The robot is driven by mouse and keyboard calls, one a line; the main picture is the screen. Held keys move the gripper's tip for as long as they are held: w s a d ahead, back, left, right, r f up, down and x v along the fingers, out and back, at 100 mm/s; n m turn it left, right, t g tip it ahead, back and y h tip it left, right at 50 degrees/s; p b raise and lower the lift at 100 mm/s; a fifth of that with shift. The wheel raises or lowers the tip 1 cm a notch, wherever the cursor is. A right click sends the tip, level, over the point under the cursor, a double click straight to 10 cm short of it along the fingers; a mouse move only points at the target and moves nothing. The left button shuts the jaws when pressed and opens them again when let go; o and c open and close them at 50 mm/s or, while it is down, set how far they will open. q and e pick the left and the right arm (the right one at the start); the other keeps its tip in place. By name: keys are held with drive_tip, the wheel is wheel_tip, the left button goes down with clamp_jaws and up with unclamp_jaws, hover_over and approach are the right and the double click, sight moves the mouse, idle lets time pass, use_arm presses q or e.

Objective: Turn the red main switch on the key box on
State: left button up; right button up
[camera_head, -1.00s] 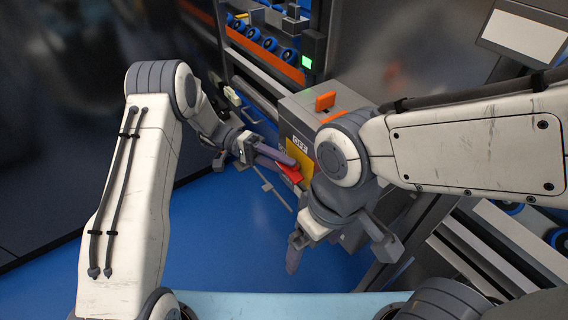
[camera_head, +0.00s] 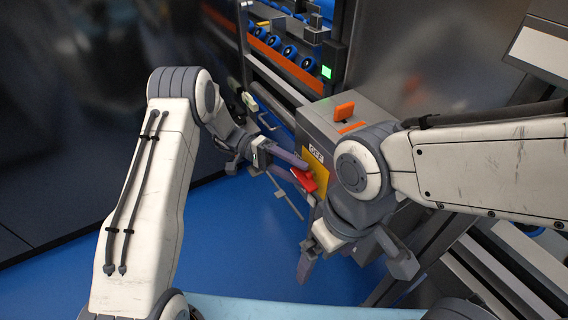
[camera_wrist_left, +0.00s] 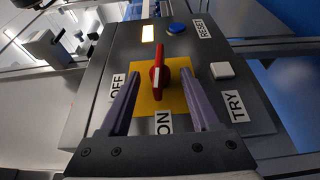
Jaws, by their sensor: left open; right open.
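The grey key box (camera_head: 318,117) stands in the middle of the head view. Its red main switch (camera_head: 304,181) sits on a yellow plate (camera_head: 317,171). In the left wrist view the red switch (camera_wrist_left: 158,75) stands upright in the picture, with the ON label (camera_wrist_left: 163,122) below it and the OFF label (camera_wrist_left: 118,85) to its left. My left gripper (camera_wrist_left: 160,82) is open, with one finger on each side of the switch and gaps between. My right gripper (camera_head: 352,262) is open and empty below the box, nearer to me; my right arm hides part of the box.
The panel also has a blue RESET button (camera_wrist_left: 176,28), a white TRY button (camera_wrist_left: 221,70) and a lit lamp (camera_wrist_left: 148,34). An orange handle (camera_head: 344,110) is on the box top. A rack with blue rollers (camera_head: 290,52) stands behind. Blue floor is clear at the left.

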use_arm(q)
drive_tip(key=p+v, duration=0.9)
drive_tip(key=shift+a, duration=0.25)
